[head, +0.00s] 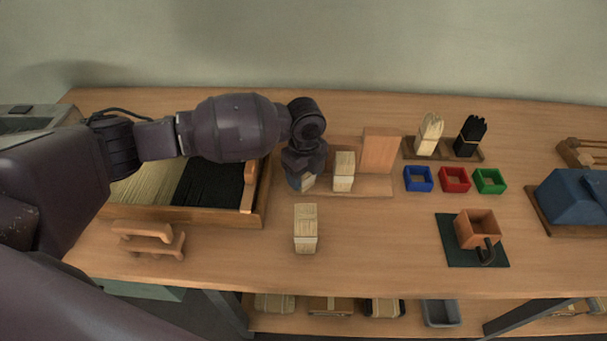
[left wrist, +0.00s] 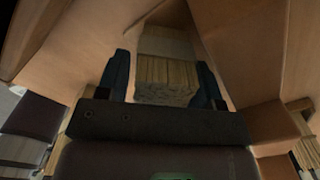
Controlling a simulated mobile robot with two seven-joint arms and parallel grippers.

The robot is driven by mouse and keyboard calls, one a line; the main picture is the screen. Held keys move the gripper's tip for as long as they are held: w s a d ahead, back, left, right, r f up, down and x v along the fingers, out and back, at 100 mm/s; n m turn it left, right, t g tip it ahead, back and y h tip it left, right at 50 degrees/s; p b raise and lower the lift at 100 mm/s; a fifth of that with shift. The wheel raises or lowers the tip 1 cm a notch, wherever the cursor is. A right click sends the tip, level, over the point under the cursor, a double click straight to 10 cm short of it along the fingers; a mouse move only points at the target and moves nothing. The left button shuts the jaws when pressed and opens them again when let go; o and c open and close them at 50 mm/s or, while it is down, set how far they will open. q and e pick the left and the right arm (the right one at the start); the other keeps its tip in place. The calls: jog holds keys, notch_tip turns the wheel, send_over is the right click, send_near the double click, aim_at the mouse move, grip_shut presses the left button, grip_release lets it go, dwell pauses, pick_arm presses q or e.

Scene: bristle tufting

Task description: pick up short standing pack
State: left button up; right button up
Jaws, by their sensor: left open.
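A short standing pack of pale bristles with a light band (head: 308,182) is on the wooden stand, partly hidden by my left gripper (head: 304,178). In the left wrist view the pack (left wrist: 166,78) lies between the two blue fingers of my left gripper (left wrist: 163,85). The fingers are open, one on each side, with a gap visible beside the pack. A second, taller-looking pack (head: 344,171) stands just to the right on the same stand. My right gripper is not in view.
The wooden stand (head: 372,188) has an upright back board (head: 380,150). A tray of pale and black bristles (head: 238,216) is at the left, near a small wooden rest (head: 150,241). Blue (head: 418,187), red and green boxes are at the right.

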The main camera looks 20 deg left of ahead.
pick_arm(q)
jog(key=shift+r, duration=0.1)
jog(key=c, duration=0.7)
notch_tip(320, 180, up, 20)
jog(key=p, duration=0.3)
